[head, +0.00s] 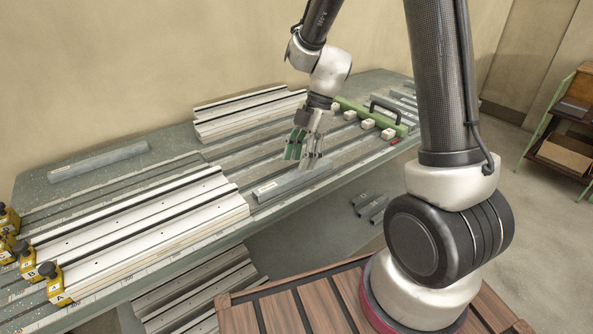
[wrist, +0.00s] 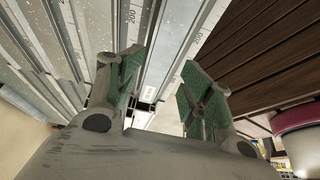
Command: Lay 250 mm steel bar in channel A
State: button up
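A grey steel bar (head: 288,184) with a small pale label lies near the bench's front edge, right of the white rails, roughly in line with the front rail beside the clamp marked A (head: 56,284). Its label is too small to read. A second grey bar (head: 98,162) with a label lies at the back left. My gripper (head: 304,155) points down at the right end of the nearer bar, with its green-padded fingers apart. In the wrist view the fingers (wrist: 160,90) are also apart, and I see no bar clamped between them. Whether a finger touches the bar cannot be told.
White slotted rails (head: 150,215) fill the bench's front left, with yellow clamps at their ends. More rails (head: 248,112) lie at the back. A green handled tool (head: 370,115) and pale blocks stand at the right. Slatted wood (head: 290,300) is below the front edge.

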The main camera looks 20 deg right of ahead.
jog(key=s+v, duration=0.1)
jog(key=v, duration=0.7)
jog(key=s+d+r+m+t+h, duration=0.2)
jog(key=s+d+r+m, duration=0.3)
jog(key=s+m, duration=0.4)
jog(key=s+d+r+m+t+h, duration=0.2)
jog(key=s+d+r+m, duration=0.3)
jog(key=s+m, duration=0.5)
notch_tip(320, 180, up, 2)
jog(key=m+t, duration=0.1)
jog(key=m, duration=0.1)
jog(key=shift+s+d+m+t, duration=0.2)
jog(key=shift+d+m+t, duration=0.1)
jog(key=shift+t, duration=0.1)
